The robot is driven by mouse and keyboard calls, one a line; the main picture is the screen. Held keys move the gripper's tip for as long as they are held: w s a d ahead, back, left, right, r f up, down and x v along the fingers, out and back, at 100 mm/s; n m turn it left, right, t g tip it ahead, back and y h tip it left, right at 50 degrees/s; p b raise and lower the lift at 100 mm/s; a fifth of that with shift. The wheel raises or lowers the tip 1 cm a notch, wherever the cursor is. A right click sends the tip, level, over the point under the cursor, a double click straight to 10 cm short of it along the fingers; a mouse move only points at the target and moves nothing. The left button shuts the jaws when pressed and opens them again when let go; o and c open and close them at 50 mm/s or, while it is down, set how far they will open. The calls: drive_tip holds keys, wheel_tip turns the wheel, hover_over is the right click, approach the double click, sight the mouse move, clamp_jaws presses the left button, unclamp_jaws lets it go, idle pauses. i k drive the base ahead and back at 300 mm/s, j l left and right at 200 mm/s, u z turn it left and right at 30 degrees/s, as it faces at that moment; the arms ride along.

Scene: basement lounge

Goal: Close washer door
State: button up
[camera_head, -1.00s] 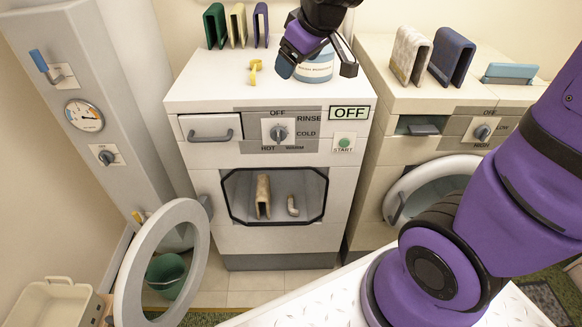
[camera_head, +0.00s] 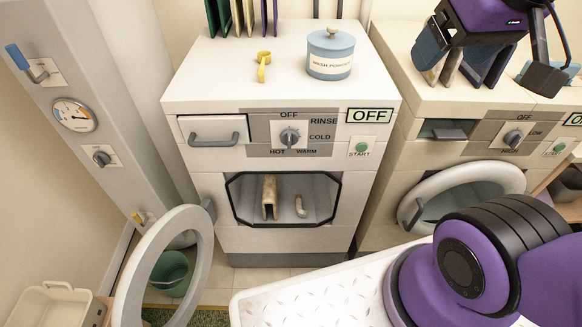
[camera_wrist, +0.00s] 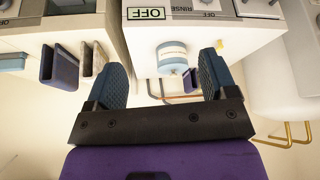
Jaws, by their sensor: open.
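The washer (camera_head: 286,172) stands in the middle of the head view. Its round white door (camera_head: 166,262) is swung wide open to the left on a hinge at the opening's left side. Inside the drum opening lie a folded beige cloth (camera_head: 269,197) and a small beige item (camera_head: 300,206). My gripper (camera_head: 498,48) is over the right-hand machine, well right of and above the washer door. It is open and empty. In the wrist view its two blue-grey fingers (camera_wrist: 161,85) stand apart.
A blue wash powder tin (camera_head: 330,54) and a yellow scoop (camera_head: 263,66) are on the washer top. The dryer (camera_head: 482,130) at right has its own round door (camera_head: 462,190). A green bucket (camera_head: 170,272) and a cream basket (camera_head: 55,304) are on the floor at left.

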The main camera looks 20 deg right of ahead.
sight(201, 219)
drive_tip(key=k+j, duration=0.85)
drive_tip(key=k, duration=0.25)
drive_tip(key=u, duration=0.4)
drive_tip(key=k+j+u, duration=0.15)
drive_tip(key=u, duration=0.25)
drive_tip(key=j+u, duration=0.1)
drive_tip(key=u, duration=0.3)
